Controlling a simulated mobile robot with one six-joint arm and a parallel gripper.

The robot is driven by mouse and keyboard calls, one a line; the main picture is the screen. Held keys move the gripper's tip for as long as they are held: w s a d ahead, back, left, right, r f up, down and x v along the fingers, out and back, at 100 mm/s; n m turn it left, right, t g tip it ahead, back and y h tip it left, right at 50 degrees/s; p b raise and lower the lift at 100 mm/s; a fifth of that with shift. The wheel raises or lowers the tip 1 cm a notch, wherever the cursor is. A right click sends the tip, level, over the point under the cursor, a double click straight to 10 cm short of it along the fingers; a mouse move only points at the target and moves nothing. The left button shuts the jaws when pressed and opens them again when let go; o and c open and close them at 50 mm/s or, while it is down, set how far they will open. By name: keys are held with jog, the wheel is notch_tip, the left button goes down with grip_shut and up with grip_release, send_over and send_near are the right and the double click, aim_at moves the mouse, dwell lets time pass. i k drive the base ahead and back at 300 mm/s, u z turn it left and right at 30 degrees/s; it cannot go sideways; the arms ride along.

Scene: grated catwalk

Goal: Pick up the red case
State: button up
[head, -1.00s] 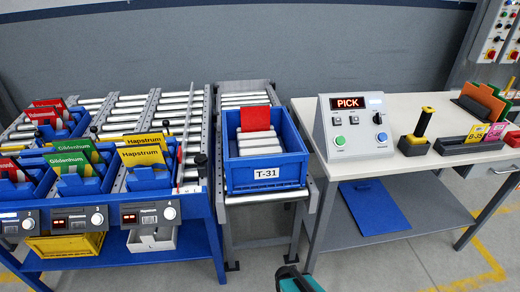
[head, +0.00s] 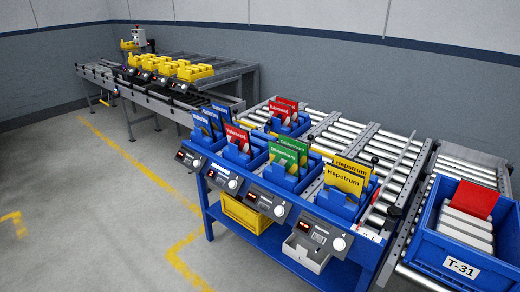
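Several red things show in the head view, and I cannot tell for certain which is the red case. A thin upright red case (head: 237,137) with small lettering stands in a blue holder in the front row of the roller rack. Another red case (head: 288,102) stands in a holder behind it. A plain red panel (head: 469,199) leans in the blue tote (head: 462,267) labelled T-31 at the right, above grey slats. My gripper is not in view.
Blue cases (head: 203,125), green cases (head: 284,156) and yellow cases (head: 343,178) stand in neighbouring holders. A yellow bin (head: 245,216) and a white bin (head: 306,253) sit below the rack. A conveyor with yellow trays (head: 172,67) stands behind. The left floor (head: 90,220) is clear.

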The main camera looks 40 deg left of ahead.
aim_at(239, 138)
jog(key=z, duration=0.1)
jog(key=k, duration=0.2)
jog(key=u, duration=2.95)
jog(key=k, duration=0.65)
jog(key=z, duration=0.3)
jog(key=i, duration=0.95)
jog(key=z, duration=0.1)
